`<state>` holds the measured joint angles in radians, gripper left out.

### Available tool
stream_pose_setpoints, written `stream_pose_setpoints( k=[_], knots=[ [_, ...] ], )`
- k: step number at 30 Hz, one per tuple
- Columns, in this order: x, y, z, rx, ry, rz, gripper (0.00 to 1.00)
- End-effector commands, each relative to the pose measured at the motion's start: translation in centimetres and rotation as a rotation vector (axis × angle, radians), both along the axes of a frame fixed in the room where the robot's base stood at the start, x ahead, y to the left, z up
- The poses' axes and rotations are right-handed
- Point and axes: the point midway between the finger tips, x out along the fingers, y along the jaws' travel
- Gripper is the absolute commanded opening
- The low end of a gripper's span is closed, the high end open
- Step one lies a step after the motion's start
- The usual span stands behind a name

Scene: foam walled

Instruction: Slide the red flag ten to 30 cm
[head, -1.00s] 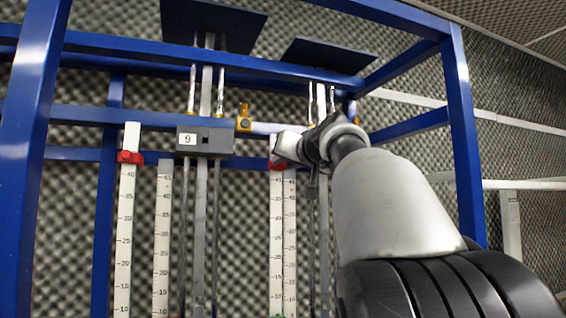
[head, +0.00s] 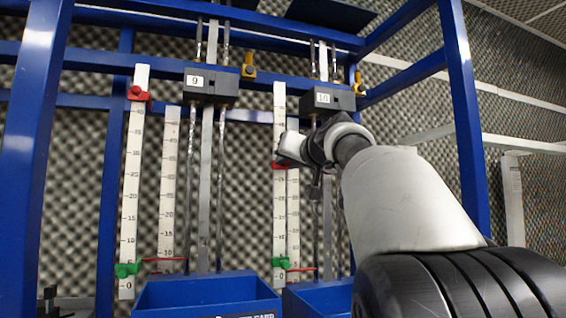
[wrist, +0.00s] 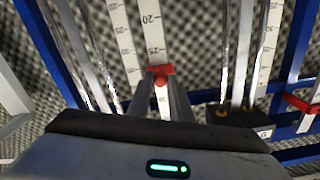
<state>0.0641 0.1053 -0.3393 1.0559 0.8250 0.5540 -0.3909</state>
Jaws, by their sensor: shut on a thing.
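The red flag ten (head: 279,165) sits on the tall white scale (head: 279,120) at the right, left of the grey block marked 10 (head: 328,98). It is well below the scale's top. In the wrist view the red flag (wrist: 160,70) lies between my fingertips, just past the 25 mark of the scale (wrist: 150,30). My gripper (head: 284,155) is shut on the flag; it also shows in the wrist view (wrist: 162,83). The exact reading at the flag is hidden. A green flag (head: 280,262) is near the bottom of the same scale.
Another red flag (head: 138,93) sits high on the left scale (head: 131,190), beside the block marked 9 (head: 210,86). Blue posts (head: 466,140) frame the rig. Blue bins (head: 210,292) stand below. Metal rods (head: 315,230) run close to my gripper's right.

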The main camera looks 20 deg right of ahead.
Motion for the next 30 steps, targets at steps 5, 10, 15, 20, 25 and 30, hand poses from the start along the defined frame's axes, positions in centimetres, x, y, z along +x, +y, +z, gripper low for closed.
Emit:
stream_pose_setpoints(
  k=[5,10,15,20,25,30],
  knots=[
    [0.1,0.0,-0.6,0.000,0.008,0.002,0.00],
    [0.1,0.0,-0.7,0.000,0.011,0.001,0.00],
    [0.1,0.0,-0.7,0.000,0.010,0.001,0.38],
    [0.1,0.0,-0.5,0.000,0.007,0.001,0.38],
    [-0.2,0.0,-0.4,0.000,0.005,0.001,0.38],
    [-2.4,0.0,-0.4,0.001,0.001,0.001,0.38]
  ],
)
